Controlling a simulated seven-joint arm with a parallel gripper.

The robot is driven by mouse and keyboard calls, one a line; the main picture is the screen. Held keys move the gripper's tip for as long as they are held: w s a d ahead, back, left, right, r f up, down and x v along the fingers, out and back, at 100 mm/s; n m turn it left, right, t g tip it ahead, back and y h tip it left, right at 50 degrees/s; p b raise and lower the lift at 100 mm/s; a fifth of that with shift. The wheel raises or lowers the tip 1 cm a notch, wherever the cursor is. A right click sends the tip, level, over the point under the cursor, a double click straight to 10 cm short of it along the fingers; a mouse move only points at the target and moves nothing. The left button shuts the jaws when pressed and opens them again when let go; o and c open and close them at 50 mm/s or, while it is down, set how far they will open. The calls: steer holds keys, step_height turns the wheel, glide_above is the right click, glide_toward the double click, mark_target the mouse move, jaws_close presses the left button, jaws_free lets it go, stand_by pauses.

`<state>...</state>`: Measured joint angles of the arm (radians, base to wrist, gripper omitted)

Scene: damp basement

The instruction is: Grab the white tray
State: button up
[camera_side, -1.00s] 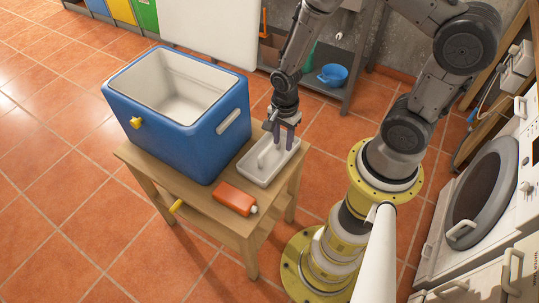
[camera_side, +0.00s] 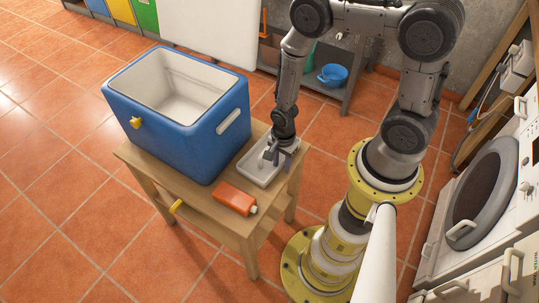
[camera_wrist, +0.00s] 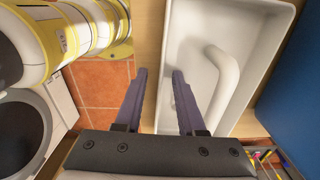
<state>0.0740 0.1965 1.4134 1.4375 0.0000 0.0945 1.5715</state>
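The white tray (camera_side: 257,174) lies on the small wooden table, right of the blue cooler box, and has a raised curved white bar inside it. It also fills the middle right of the wrist view (camera_wrist: 192,42), with the bar (camera_wrist: 222,85) beyond my right finger. My gripper (camera_side: 279,156) is low at the tray's right side, partly covering it. In the wrist view my gripper (camera_wrist: 160,74) is open, its left finger outside the tray's near-left wall and its right finger over the inside. I cannot tell whether either finger touches the wall.
The blue cooler box (camera_side: 170,140) stands open close left of the tray. An orange bottle (camera_side: 234,198) lies on the wooden table (camera_side: 200,207) in front of the tray. A washing machine (camera_side: 485,195) stands at the right. A shelf with a blue bowl (camera_side: 332,75) is behind.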

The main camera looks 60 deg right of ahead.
jaws_close()
stand_by(1.4)
